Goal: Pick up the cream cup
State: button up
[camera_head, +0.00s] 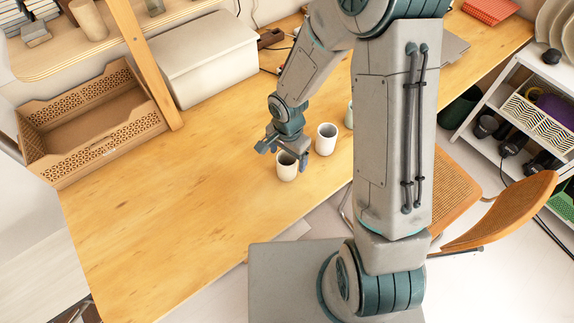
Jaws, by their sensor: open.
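A cream cup (287,170) stands upright on the wooden table, close to its front edge. My gripper (281,152) is open at this cup, with its fingers at the near cup's rim. Whether a finger reaches inside the cup or touches it, I cannot tell. A second pale cup (326,140) stands upright just behind and to the right. A third, greyish-green cup (349,115) is partly hidden behind my arm.
A white lidded box (205,75) and an open wooden crate (95,135) stand at the back left of the table (170,220). The table's left part is clear. A chair (510,210) and a shelf rack (500,90) are at the right.

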aim_at(287, 161)
jog(key=shift+a+f, duration=0.1)
jog(key=shift+f, duration=1.6)
jog(key=c, duration=1.2)
jog(key=shift+o, duration=0.2)
jog(key=shift+r, duration=0.1)
